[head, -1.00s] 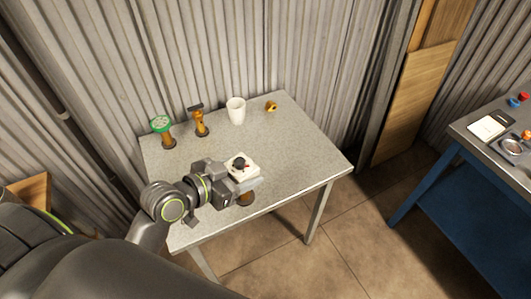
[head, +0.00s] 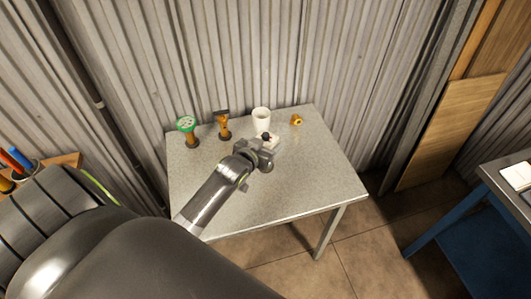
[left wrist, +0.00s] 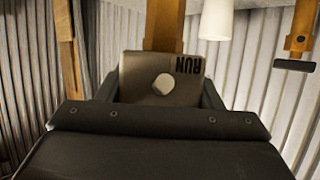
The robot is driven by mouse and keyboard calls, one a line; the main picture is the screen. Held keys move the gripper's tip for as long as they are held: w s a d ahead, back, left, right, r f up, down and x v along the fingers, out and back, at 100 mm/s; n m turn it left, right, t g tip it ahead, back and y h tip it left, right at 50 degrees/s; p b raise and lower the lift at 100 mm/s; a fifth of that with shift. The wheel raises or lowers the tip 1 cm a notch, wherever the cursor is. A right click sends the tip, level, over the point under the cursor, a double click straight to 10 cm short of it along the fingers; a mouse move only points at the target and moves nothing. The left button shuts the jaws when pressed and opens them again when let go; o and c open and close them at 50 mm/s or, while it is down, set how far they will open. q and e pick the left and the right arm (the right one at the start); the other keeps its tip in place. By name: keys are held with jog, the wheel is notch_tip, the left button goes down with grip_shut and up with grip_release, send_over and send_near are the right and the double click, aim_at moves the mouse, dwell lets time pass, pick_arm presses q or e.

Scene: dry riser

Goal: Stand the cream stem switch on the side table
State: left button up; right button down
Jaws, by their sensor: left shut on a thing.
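In the left wrist view, which looks upside down, the switch's head (left wrist: 188,92) with an inverted "RUN" mark sits between my fingers. Its orange-brown stem (left wrist: 164,24) runs to the top edge. The stem's foot is hidden, so I cannot tell whether it touches the table. My right gripper is not in view.
Along the table's back stand a green-topped stem (head: 187,126), a black-handled stem (head: 222,124), the white cup (head: 261,117) and a small brass fitting (head: 296,120). The table's right and front are clear. A blue bench (head: 470,215) stands at the right.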

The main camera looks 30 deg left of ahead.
pick_arm(q)
notch_tip(320, 180, down, 3)
jog(key=shift+r, duration=0.1)
jog(key=shift+f, duration=0.7)
jog(key=shift+f, duration=0.1)
jog(key=o, duration=1.3)
jog(key=shift+s, duration=0.15)
jog(key=b+v, duration=0.1)
jog(key=v, duration=1.1)
jog(key=shift+a, duration=0.1)
